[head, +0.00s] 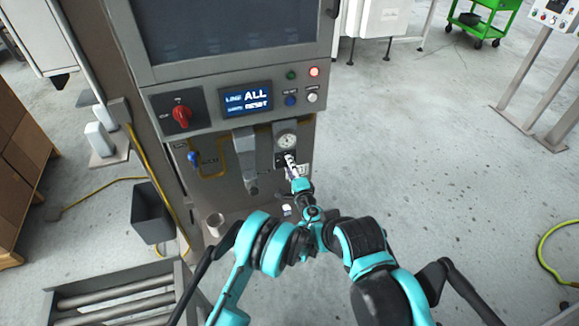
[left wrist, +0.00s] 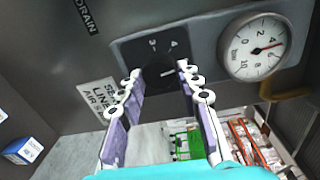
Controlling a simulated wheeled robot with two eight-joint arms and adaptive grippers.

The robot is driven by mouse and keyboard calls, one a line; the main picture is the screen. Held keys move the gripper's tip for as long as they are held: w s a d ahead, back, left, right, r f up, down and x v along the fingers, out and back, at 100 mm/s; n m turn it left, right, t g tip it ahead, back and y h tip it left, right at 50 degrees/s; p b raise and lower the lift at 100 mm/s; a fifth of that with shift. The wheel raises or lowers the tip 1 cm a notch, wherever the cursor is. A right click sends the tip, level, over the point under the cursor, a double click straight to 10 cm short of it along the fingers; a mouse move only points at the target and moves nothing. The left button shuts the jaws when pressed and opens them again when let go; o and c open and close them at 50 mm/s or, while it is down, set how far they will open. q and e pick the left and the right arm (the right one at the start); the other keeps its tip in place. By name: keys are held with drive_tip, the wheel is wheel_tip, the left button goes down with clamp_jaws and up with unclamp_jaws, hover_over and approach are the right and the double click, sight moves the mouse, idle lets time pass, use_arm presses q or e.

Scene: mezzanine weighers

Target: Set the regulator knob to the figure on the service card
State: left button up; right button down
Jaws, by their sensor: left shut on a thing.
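My left gripper (head: 290,162) reaches the lower front panel of the machine. In the left wrist view its two fingers (left wrist: 159,72) are closed on the sides of the dark regulator knob (left wrist: 160,78). A short pale mark shows on the knob. The black plate (left wrist: 146,50) behind it carries a 3 and a 4 above the knob. The round gauge (left wrist: 257,46) is to the right, also in the head view (head: 287,140); its red needle points just past the 4. A white label (left wrist: 100,97) left of the knob is partly hidden by a finger. I see no readable service card. My right gripper is out of view.
Above are a lit display (head: 247,99), a red rotary switch (head: 181,114) and small lamps and buttons. A grey bin (head: 153,212) and a roller conveyor (head: 115,300) stand at left. The floor at right is mostly clear, with a yellow-green cable (head: 548,255).

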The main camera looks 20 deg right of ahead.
use_arm(q)
drive_tip(key=shift+m, duration=0.6)
drive_tip(key=o, duration=1.2)
drive_tip(key=shift+c, duration=0.2)
